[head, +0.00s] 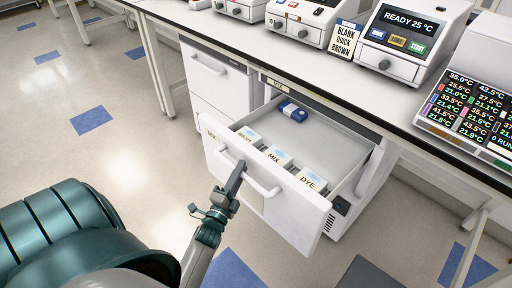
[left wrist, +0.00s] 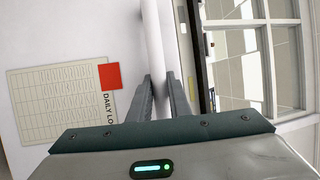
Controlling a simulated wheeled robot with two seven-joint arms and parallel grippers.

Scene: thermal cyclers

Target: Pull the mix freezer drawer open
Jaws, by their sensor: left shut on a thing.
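The mix freezer drawer (head: 285,212) is white and stands pulled out from the under-bench freezer, its inside showing. Its front carries a pale bar handle (head: 262,187). My left gripper (head: 237,172) reaches up from below and is shut on this handle. In the left wrist view the two dark fingers (left wrist: 162,90) close around the white handle bar (left wrist: 153,35). Inside the drawer, white boxes stand along the front, among them one labelled MIX (head: 277,157) and one labelled DYE (head: 311,179). A small blue item (head: 294,112) lies farther back. My right gripper is not in view.
The bench (head: 345,73) above holds several cyclers, one reading READY 25 °C (head: 408,42), and a temperature display (head: 468,110). Another closed drawer front (head: 215,80) is left of the open one. A chart sheet (left wrist: 60,105) shows in the left wrist view. Open floor lies left.

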